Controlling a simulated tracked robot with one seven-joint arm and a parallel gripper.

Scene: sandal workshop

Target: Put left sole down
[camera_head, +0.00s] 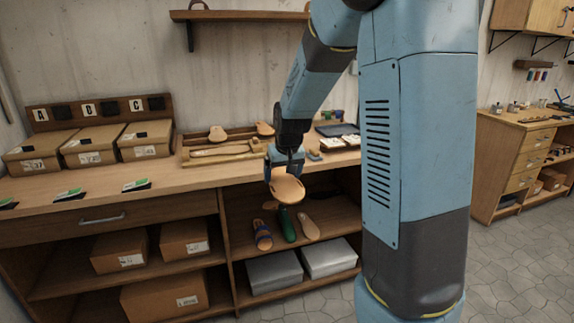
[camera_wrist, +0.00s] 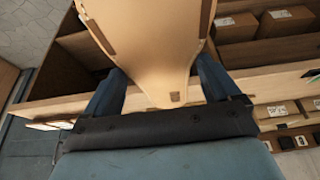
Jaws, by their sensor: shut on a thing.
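My gripper (camera_head: 285,172) is shut on a tan sole (camera_head: 288,189), held in front of the workbench edge, over the open shelf below. In the wrist view the sole (camera_wrist: 155,45) fills the top middle, its narrower end between the two blue fingers (camera_wrist: 160,90). I cannot tell from the pictures whether it is the left sole. Another tan sole (camera_head: 218,133) sits at the back of the bench near a wooden tray (camera_head: 215,157), and part of one more (camera_head: 265,128) shows beside my arm.
Sandals and a green shoe form (camera_head: 288,224) lie on the shelf below the held sole. White boxes (camera_head: 328,257) stand beneath.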

